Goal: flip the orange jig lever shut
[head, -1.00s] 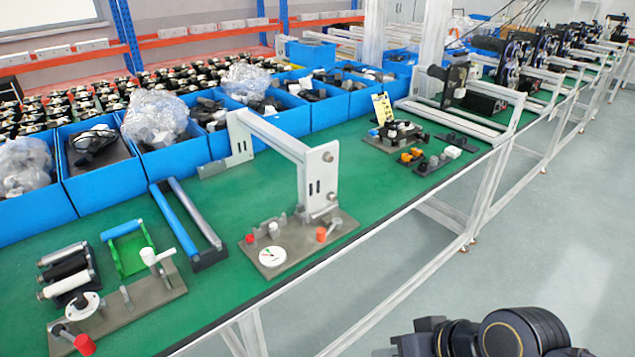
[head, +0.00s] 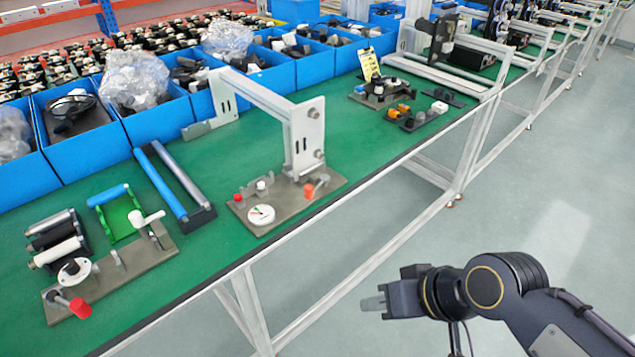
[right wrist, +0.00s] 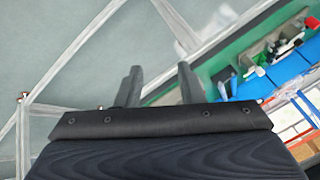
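An orange-tipped lever (head: 308,190) stands on the grey jig plate (head: 240,213) in the middle of the green bench, near the foot of a tall metal bracket. Which way the lever leans is too small to tell. The plate also bears a white dial (head: 261,215) and a red knob (head: 238,198). My right gripper (head: 373,303) is beyond the bench's front edge, over the floor, well apart from the jig. Its two fingers stand apart with nothing between them in the right wrist view (right wrist: 158,88). My left gripper is not in view.
The metal bracket (head: 305,140) rises over the jig. A second plate with a red-tipped handle (head: 80,308) and white knob lies front left. Rollers (head: 163,185) lie between them. Blue bins (head: 95,150) line the back. Bench legs (head: 245,310) stand below; the floor in front is clear.

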